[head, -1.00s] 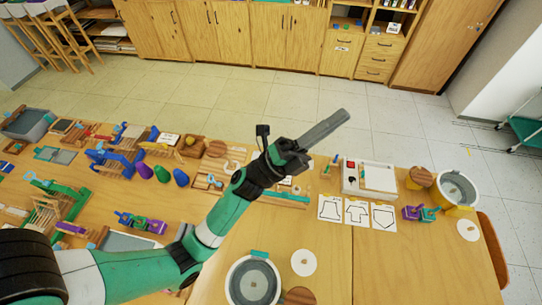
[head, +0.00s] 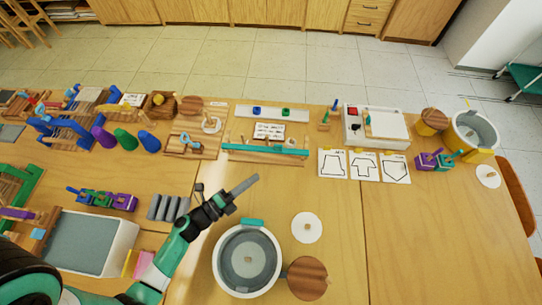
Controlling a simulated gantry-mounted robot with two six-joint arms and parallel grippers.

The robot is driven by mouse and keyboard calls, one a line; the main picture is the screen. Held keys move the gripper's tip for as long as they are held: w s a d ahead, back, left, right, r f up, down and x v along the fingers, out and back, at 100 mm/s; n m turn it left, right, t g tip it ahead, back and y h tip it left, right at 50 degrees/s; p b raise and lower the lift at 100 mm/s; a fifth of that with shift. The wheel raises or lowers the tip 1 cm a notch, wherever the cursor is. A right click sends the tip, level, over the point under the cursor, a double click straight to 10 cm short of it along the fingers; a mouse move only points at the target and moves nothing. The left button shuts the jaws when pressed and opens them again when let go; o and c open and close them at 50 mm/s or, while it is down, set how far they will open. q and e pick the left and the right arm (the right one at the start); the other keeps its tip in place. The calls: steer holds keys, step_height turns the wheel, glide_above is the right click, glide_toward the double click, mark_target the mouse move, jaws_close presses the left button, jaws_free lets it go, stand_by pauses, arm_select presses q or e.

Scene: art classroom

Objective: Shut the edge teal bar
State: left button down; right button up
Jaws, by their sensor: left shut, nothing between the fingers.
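A long teal bar (head: 265,150) lies across the front of a wooden stand (head: 270,159) near the middle of the table. A small printed card (head: 268,131) stands just behind the bar. I cannot tell from this view whether the bar is fully down. My left gripper (head: 252,182) is shut and empty, its grey fingers pointing up and right. My right gripper is not in view.
A grey-and-white pot with a teal handle (head: 247,259) stands near my left gripper, beside a round wooden lid (head: 307,277) and a white disc (head: 307,228). A white box (head: 376,124) and outline cards (head: 364,165) lie to the right. The front right table is clear.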

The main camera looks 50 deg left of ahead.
arm_select(q)
steer(key=b, duration=0.2)
glide_toward(281, 148)
steer(key=w+d, duration=0.3)
steer(key=shift+w+a+f, duration=0.1)
steer(key=shift+w+a, duration=1.3)
steer(key=shift+w, duration=0.05)
steer(key=w+a, duration=0.4)
steer(key=shift+w+a, duration=0.25)
steer(key=shift+a, duration=0.05)
